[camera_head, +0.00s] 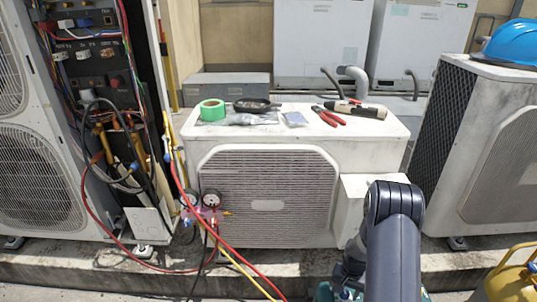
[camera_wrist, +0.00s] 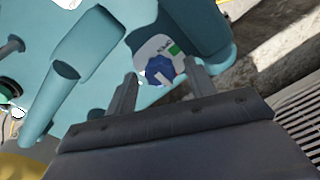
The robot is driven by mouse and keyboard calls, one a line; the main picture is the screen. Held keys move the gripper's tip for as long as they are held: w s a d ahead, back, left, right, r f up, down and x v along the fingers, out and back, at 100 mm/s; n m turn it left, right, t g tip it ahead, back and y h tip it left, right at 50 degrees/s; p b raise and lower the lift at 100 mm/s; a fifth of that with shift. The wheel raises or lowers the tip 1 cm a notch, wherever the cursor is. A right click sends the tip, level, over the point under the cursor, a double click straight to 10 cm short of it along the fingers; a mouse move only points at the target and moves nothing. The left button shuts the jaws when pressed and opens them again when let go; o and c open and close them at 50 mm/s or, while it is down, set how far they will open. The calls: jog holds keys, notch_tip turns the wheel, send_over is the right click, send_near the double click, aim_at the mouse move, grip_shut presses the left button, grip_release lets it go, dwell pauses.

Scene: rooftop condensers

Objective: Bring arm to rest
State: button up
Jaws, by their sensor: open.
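My arm (camera_head: 393,235) reaches down at the lower right of the head view, in front of the middle condenser. It hides my gripper there. In the wrist view my gripper (camera_wrist: 162,74) is open, with its two fingers apart and nothing held. A blue knob (camera_wrist: 160,70) on a teal machine (camera_wrist: 100,95) shows just beyond and between the fingertips. I cannot tell whether the fingers touch it. A small part of the teal machine also shows at the bottom of the head view (camera_head: 323,292).
The middle condenser (camera_head: 265,190) bears green tape (camera_head: 212,109), red-handled pliers (camera_head: 328,116) and other small items. A gauge set (camera_head: 203,205) with red and yellow hoses hangs at its left. A yellow cylinder (camera_head: 515,280) stands lower right. A blue helmet (camera_head: 510,42) lies on the right condenser.

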jog(key=n+p, duration=0.1)
jog(key=n, duration=0.3)
jog(key=shift+r, duration=0.1)
jog(key=n+p, duration=0.2)
jog(key=n, duration=0.1)
jog(key=shift+n, duration=0.4)
jog(key=shift+r+p, duration=0.7)
jog(key=shift+r, duration=1.65)
